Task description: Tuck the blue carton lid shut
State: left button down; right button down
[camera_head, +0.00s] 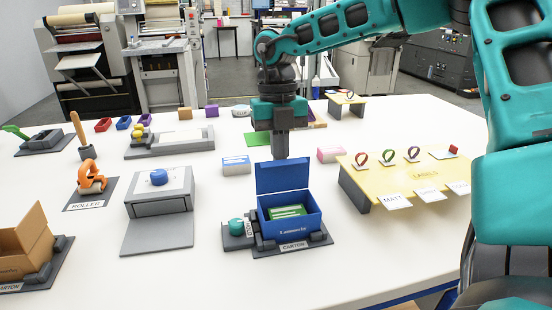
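The blue carton (290,221) stands in a dark holder labelled CARTON at the front middle of the table. Its blue lid (283,177) is open and stands upright at the back of the box. Green contents (287,212) show inside. My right gripper (280,155) points down just above and behind the lid's top edge. Its fingers look together, with nothing seen between them. The fingertips end near the lid's edge; I cannot tell whether they touch it. My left gripper is not in view.
A teal knob (236,226) sits on the holder's left side. A yellow labels stand (425,172) is at the right. A blue-and-white box (236,165) and a pink box (330,154) lie behind the carton.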

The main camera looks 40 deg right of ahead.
aim_at(284, 163)
dwell(0.6)
jog(key=shift+s+a+b, duration=0.3)
jog(key=shift+s+a, duration=0.15)
jog(key=shift+s, duration=0.4)
jog(key=shift+s+f, duration=0.1)
jog(key=shift+s+a+f+b, duration=0.1)
jog(key=shift+s+a+b, duration=0.2)
jog(key=shift+b, duration=0.1)
jog(key=shift+s, duration=0.15)
jog(key=shift+f, duration=0.1)
